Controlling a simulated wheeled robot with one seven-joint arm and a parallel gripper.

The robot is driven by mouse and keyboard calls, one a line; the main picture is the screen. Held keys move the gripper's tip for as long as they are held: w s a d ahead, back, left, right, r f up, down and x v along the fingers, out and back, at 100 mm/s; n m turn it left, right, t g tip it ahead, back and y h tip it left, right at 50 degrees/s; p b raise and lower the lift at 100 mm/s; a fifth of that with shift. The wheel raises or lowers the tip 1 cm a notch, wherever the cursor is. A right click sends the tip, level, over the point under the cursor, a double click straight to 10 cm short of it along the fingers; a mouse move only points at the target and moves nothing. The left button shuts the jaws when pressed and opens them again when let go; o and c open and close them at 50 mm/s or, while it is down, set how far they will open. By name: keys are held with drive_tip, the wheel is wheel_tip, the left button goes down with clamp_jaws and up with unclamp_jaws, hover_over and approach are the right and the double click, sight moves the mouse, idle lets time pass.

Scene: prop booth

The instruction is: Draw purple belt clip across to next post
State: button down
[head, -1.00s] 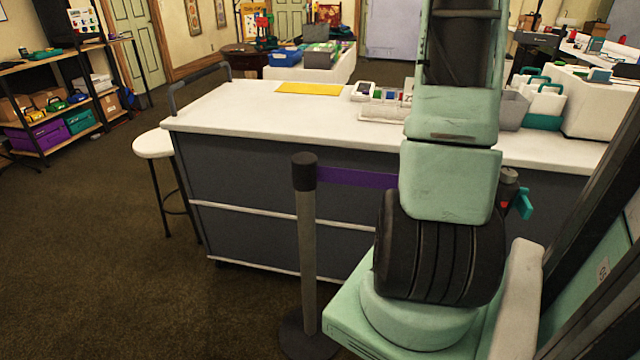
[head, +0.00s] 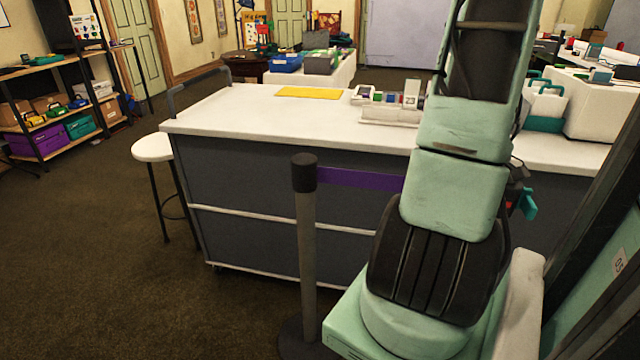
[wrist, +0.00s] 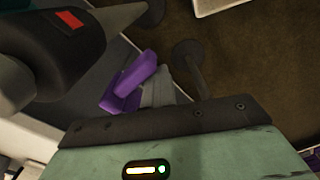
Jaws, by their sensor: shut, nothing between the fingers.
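A post with a black cap (head: 304,172) stands left of my arm. A purple belt (head: 358,179) runs right from its cap and passes behind my arm. The purple clip (wrist: 135,70) shows in the wrist view, just left of the grey fingers of my gripper (wrist: 158,86). The fingers look shut and empty, close to the clip; whether they touch it I cannot tell. A dark post head with a red mark (wrist: 78,20) is close at the wrist view's upper left. In the head view my arm hides the belt's far end and my gripper.
A grey counter with a white top (head: 240,115) stands behind the belt, bearing a yellow mat (head: 310,92) and a small rack. A white stool (head: 152,148) is at its left end. A teal piece (head: 528,204) shows right of my arm. Floor at the left is clear.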

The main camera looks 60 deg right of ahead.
drive_tip(key=shift+s+d, duration=0.35)
drive_tip(key=shift+s, duration=0.45)
drive_tip(key=shift+w+a, duration=0.35)
drive_tip(key=shift+w, duration=0.45)
drive_tip(key=shift+r, duration=0.1)
wheel_tip(320, 180, up, 8)
drive_tip(key=p, duration=0.6)
